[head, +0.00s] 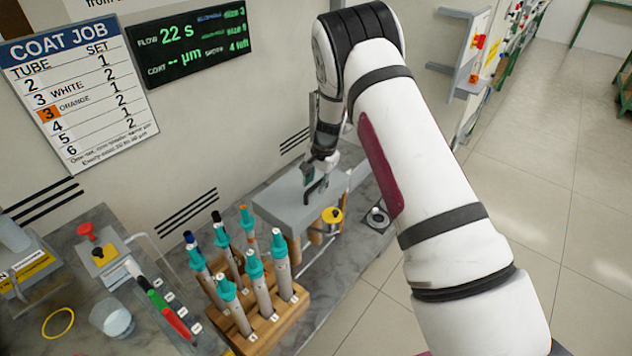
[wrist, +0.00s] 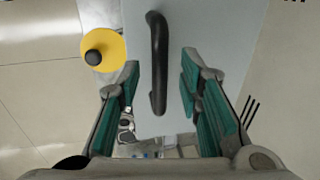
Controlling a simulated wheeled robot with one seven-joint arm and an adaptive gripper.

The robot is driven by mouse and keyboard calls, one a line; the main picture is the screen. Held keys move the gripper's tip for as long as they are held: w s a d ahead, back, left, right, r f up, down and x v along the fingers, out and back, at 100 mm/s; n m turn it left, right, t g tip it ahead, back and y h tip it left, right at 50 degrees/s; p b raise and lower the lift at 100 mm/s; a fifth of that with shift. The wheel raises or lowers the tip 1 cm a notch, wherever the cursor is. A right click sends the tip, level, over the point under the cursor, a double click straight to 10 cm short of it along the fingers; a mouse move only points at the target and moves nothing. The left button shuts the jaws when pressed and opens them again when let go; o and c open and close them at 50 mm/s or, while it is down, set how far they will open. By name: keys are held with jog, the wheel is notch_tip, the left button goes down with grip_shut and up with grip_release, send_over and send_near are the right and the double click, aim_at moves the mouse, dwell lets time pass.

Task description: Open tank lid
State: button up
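The tank lid (head: 285,197) is a flat grey panel on the bench against the wall, and it looks closed in the head view. In the wrist view the pale lid (wrist: 202,35) fills the middle, with a black bar handle (wrist: 158,60) running along it. My gripper (wrist: 160,85) is open, its teal-padded fingers on either side of the handle's near end, with visible gaps to both. In the head view my gripper (head: 318,180) is above the lid at the black handle; the arm partly hides it. I cannot tell how high the fingers are above the lid.
A yellow knob with a black centre (wrist: 104,47) is beside the lid; it also shows in the head view (head: 332,215). A wooden rack (head: 262,325) with several teal-capped tubes stands in front.

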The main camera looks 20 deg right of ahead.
grip_shut()
